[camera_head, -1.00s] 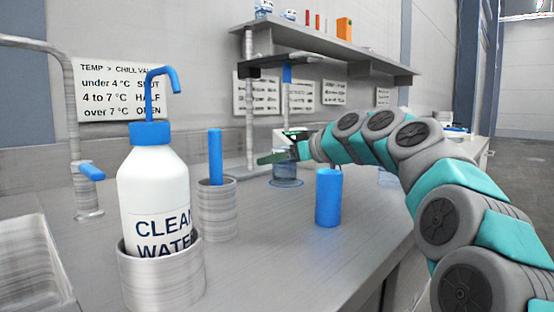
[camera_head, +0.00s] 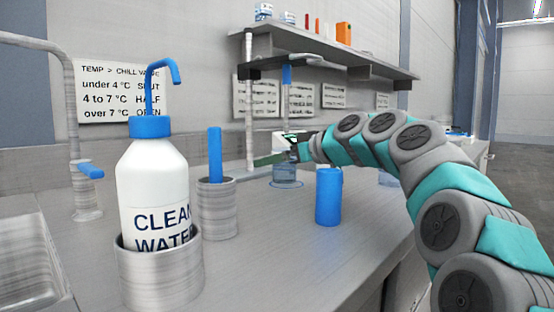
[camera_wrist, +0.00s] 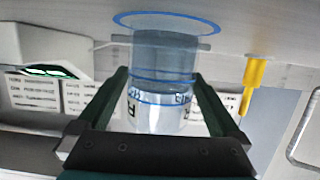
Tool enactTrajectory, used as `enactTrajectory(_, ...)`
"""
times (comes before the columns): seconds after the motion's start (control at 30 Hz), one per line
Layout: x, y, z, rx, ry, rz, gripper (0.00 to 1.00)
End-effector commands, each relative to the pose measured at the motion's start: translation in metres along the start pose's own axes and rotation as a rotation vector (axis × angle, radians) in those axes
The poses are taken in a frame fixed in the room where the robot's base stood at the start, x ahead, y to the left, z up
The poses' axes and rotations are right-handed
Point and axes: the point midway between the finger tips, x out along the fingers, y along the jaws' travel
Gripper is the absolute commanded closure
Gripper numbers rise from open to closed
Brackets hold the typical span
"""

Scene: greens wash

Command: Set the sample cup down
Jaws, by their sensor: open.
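The sample cup (camera_wrist: 162,92) is clear with blue lines, dark lettering and greyish contents. In the head view the cup (camera_head: 285,173) stands on the counter at a blue ring mark (camera_head: 287,185), partly hidden by my gripper (camera_head: 277,158). The ring (camera_wrist: 168,21) also shows around the cup's base in the wrist view, where the picture is upside down. My gripper's fingers (camera_wrist: 160,88) are open, one on each side of the cup. I cannot tell whether either finger touches it.
A blue cylinder (camera_head: 328,197) stands in front of the cup. A clean-water bottle (camera_head: 150,190) in a metal holder and a blue-handled item in a metal cup (camera_head: 217,210) are to the left. A shelf (camera_head: 330,62) overhangs behind.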

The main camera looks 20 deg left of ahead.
Motion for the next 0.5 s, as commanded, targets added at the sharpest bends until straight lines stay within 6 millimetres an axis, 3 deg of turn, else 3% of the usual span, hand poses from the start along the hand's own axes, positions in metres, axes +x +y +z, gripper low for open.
enactTrajectory(0.03, 0.014, 0.000, 0.031, 0.027, -0.050, -0.023, 0.00)
enactTrajectory(0.5, 0.007, 0.000, 0.023, 0.031, -0.055, -0.026, 0.00)
